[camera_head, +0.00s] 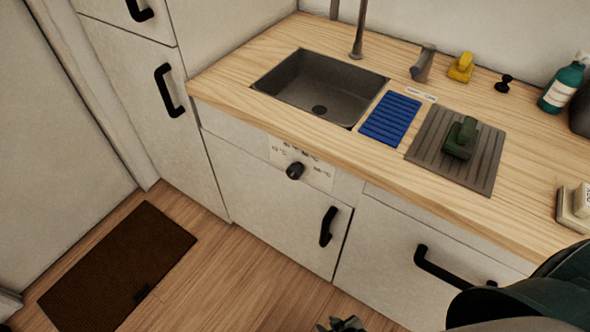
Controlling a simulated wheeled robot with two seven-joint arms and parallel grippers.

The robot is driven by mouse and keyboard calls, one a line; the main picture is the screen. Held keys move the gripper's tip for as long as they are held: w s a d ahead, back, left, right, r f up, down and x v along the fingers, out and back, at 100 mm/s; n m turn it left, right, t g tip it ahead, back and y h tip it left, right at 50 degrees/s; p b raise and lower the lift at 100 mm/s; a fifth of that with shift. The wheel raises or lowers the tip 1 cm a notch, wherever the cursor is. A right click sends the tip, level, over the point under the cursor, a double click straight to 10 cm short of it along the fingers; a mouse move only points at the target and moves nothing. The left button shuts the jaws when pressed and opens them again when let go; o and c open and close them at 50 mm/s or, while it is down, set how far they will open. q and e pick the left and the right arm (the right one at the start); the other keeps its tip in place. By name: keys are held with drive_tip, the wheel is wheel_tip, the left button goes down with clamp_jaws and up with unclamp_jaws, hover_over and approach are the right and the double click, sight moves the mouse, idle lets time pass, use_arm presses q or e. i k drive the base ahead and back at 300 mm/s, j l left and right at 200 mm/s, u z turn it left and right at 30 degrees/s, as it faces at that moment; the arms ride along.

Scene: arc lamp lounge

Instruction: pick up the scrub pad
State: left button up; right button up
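A dark green block with a raised grip (461,138), which looks like the scrub pad, rests on a grey ridged drain board (424,140) right of the sink. A yellow block of similar shape (461,67) stands at the back of the counter, and a pale block (583,199) sits at the right edge, partly cut off. I cannot tell for sure which one the task means. My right gripper (343,325) shows only as a small dark tip at the bottom edge, below the counter front and far from the green block. Its fingers are mostly out of frame. My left gripper is out of view.
The wooden counter (240,88) holds a sink (300,85) with a tap (358,30), a blue ridged mat (390,118), a small black knob-like item (504,83) and a teal bottle (562,88). Black handles (327,227) stick out from the cabinets. A brown mat (115,268) lies on the floor.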

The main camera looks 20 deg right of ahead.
sight(460, 141)
drive_tip(key=z, duration=1.7)
